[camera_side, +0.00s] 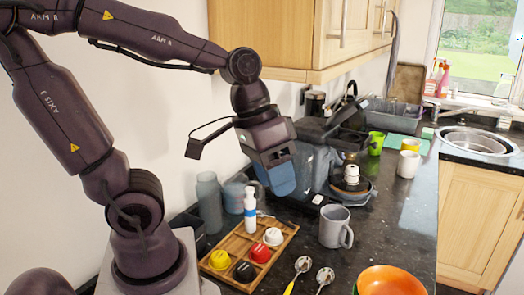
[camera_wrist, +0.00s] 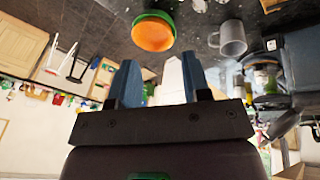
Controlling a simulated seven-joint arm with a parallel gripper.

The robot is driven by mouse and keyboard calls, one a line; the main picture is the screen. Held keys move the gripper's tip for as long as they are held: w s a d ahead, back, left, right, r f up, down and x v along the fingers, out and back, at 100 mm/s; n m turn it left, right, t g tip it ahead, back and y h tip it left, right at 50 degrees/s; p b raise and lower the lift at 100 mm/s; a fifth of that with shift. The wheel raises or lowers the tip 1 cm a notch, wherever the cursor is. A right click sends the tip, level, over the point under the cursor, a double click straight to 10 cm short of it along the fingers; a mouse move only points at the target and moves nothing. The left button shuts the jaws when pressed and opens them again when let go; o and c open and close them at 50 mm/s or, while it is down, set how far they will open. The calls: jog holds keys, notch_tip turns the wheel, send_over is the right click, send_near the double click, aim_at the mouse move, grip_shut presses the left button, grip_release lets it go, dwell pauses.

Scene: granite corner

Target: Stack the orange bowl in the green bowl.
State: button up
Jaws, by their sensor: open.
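The orange bowl (camera_side: 390,280) is at the bottom edge of the side view, partly cut off by the frame. In the wrist view the orange bowl (camera_wrist: 152,36) has the green bowl's rim (camera_wrist: 150,13) showing around its upper edge. The orange bowl appears to sit in the green bowl; how deeply it is seated I cannot tell. My gripper (camera_side: 281,184) is raised above the counter behind the wooden tray, well apart from the bowls. Its blue fingers also show in the wrist view (camera_wrist: 160,78), spread apart and holding nothing.
A wooden tray (camera_side: 216,273) with colored pods and a white bottle (camera_side: 250,205) lies below my gripper. A grey mug (camera_side: 335,227) and two spoons (camera_side: 303,264) are between tray and bowls. A coffee machine (camera_side: 318,165) stands beside my gripper. Cupboards (camera_side: 290,37) hang above.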

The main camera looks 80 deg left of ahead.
jog(key=r+t, duration=0.1)
jog(key=s+a+r+m+y, duration=0.1)
jog(key=r+t+y, duration=0.1)
jog(key=shift+s+a+r+m+t, duration=0.3)
jog(key=shift+s+a+r, duration=0.05)
